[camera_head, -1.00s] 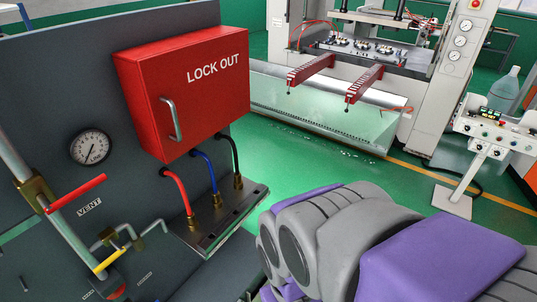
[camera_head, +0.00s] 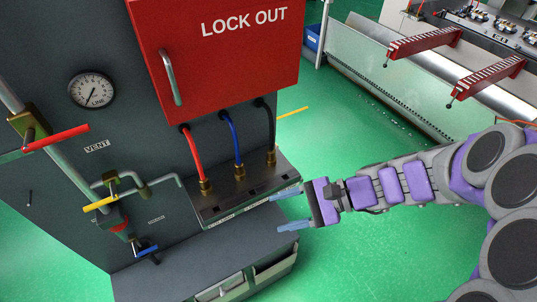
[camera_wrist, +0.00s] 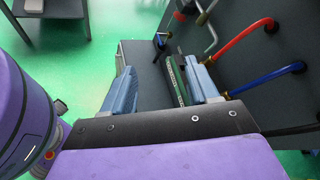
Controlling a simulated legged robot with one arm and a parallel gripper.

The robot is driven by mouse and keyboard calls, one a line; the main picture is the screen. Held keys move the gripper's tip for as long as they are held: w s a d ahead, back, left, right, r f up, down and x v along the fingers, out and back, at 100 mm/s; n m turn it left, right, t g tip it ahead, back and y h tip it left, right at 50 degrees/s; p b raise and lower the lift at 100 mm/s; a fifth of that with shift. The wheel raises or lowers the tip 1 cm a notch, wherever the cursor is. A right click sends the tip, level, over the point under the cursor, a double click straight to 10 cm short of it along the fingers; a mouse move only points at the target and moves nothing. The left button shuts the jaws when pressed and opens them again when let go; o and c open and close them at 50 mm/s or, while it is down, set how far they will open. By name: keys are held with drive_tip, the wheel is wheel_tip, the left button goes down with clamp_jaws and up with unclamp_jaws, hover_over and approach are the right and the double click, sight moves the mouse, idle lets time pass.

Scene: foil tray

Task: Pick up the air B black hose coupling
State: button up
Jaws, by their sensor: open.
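The black hose (camera_head: 267,122) comes down from under the red LOCK OUT box to a brass coupling (camera_head: 271,158) on the metal shelf (camera_head: 225,208). It is the rightmost of three hoses. My gripper (camera_head: 288,208) is in front of the shelf's right end, below and right of the black hose coupling and apart from it. Its two blue fingers are spread with nothing between them. In the wrist view my gripper (camera_wrist: 163,82) is also open, with the shelf edge seen beyond the fingers. The black coupling cannot be made out clearly there.
A red hose (camera_head: 192,152) and a blue hose (camera_head: 234,136) stand left of the black one. The red LOCK OUT box (camera_head: 235,65) overhangs the hoses. A yellow-handled valve (camera_head: 100,203) is on the panel at left. Open green floor (camera_head: 370,250) lies to the right.

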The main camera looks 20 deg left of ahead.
drive_tip(key=w+f+m+t+y, duration=0.45)
drive_tip(key=w+m, duration=0.25)
drive_tip(key=w, duration=0.6)
drive_tip(key=m+t+b, duration=0.2)
drive_tip(key=m+t, duration=0.4)
drive_tip(key=m, duration=0.2)
approach(273, 150)
drive_tip(key=shift+y, duration=0.35)
drive_tip(key=b+x, duration=0.1)
drive_tip(key=x, duration=0.3)
drive_tip(key=b+x, duration=0.1)
drive_tip(key=x, duration=0.3)
drive_tip(key=shift+d+f, duration=0.1)
drive_tip(key=shift+f, duration=0.15)
drive_tip(key=shift+w+a+f+b, duration=0.2)
drive_tip(key=shift+w+a+b, duration=0.1)
drive_tip(key=shift+a+b, duration=0.2)
drive_tip(key=x, duration=0.3)
drive_tip(key=shift+a, duration=0.6)
drive_tip(key=shift+d, duration=0.5)
drive_tip(key=c, duration=0.4)
drive_tip(key=shift+a, duration=0.15)
clamp_jaws()
